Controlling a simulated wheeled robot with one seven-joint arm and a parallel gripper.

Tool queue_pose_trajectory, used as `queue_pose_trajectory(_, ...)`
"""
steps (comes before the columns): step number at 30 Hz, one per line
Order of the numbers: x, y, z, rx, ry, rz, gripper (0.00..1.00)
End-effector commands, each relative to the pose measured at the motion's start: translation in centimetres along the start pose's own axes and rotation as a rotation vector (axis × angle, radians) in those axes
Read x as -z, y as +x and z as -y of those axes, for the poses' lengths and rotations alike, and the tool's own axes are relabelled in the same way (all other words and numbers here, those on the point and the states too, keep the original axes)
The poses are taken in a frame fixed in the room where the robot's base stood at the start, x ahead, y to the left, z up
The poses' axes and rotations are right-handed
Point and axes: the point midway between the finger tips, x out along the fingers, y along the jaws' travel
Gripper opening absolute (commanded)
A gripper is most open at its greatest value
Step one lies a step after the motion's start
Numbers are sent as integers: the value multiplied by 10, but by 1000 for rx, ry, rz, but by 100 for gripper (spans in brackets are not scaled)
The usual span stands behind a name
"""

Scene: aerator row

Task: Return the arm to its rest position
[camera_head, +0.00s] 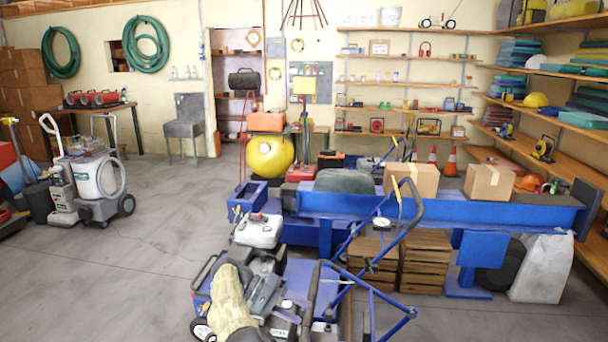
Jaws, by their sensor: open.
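I cannot make out my gripper or its fingertips in the head view, so what it holds or touches does not show. At the bottom centre, a blue wheeled machine (202,300) stands on the floor with a white tank (258,230) on top. A mottled beige shape (230,300) and grey parts lie over its near side. I cannot tell whether any of these parts belong to my arm.
A long blue bench (470,213) with cardboard boxes (488,185) crosses the right. Wooden crates (424,262) and a pale sack (541,268) stand beneath it. A blue tubular handle (385,297) rises at the centre. Grey-white machines (97,180) stand left.

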Motion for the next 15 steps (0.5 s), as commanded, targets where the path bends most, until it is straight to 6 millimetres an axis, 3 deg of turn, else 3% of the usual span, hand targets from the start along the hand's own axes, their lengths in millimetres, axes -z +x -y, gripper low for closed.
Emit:
queue_pose_trajectory(8, 19, 43, -22, 136, -35, 58, 49)
queue_pose_trajectory(15, 24, 104, -42, 356, -82, 106, 49)
